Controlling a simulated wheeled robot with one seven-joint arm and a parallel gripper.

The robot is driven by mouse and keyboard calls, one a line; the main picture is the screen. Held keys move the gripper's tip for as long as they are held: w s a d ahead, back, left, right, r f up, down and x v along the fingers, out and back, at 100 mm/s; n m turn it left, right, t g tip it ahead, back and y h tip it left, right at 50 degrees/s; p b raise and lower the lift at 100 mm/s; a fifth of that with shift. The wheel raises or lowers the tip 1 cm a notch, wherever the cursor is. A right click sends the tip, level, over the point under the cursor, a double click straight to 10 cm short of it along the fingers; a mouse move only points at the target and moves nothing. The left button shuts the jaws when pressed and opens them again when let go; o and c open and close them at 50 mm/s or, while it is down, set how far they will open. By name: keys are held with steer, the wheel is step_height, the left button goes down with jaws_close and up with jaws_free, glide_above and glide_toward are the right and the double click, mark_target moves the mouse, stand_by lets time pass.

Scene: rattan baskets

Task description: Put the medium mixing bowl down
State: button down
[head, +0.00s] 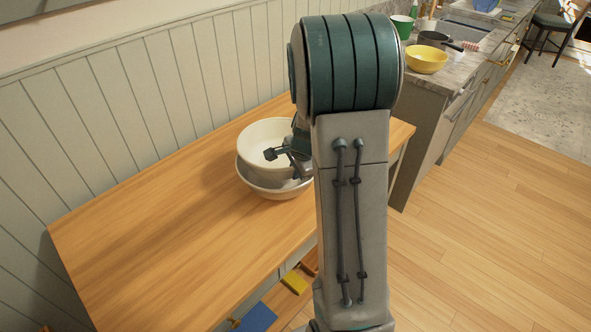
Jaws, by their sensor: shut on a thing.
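A cream mixing bowl (259,136) is upright over a wider pale bowl (251,181) on the wooden table. It sits in or just above the wider bowl; I cannot tell whether they touch. My gripper (284,157) is shut on the cream bowl near its right side, with a dark finger showing inside the bowl. My arm hides the right edges of both bowls and part of the gripper.
The wooden table top (150,235) is bare to the left and front of the bowls. A panelled wall (140,95) runs behind it.

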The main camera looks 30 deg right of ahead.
steer(key=shift+w+f+b, duration=0.1)
steer(key=shift+f+b, duration=0.2)
steer(key=c, duration=1.6)
jaws_free()
steer(key=shift+r, duration=0.1)
